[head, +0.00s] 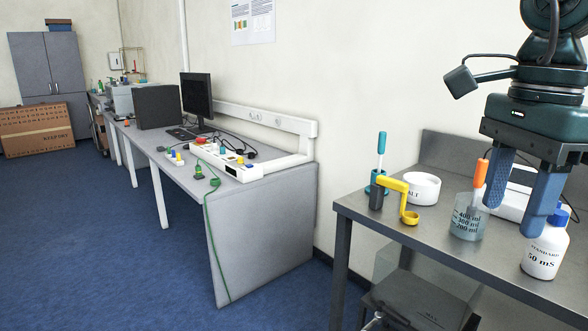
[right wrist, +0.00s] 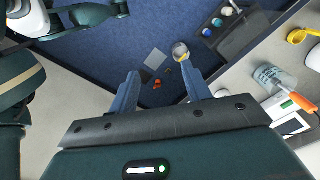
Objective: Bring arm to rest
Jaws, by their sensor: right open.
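My right gripper (head: 513,220) hangs at the right of the head view, fingers pointing down and spread apart. Nothing shows between its fingers. In the picture its fingers overlap the space between a beaker (head: 467,222) and a white bottle (head: 545,252) marked "STANDARD 50 mS". In the right wrist view the open fingers (right wrist: 160,72) have blue floor and small items beyond them. The beaker (right wrist: 273,80), with an orange-handled probe (right wrist: 303,102) in it, lies to their right there. My left gripper is not seen in either view.
The metal table (head: 440,240) also holds a white cup (head: 424,190) marked "ALT", a yellow holder (head: 408,215) and a teal-handled tool (head: 381,145). A white device (head: 515,200) stands behind the fingers. A grey desk (head: 260,230) stands left; blue floor (head: 90,240) is open.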

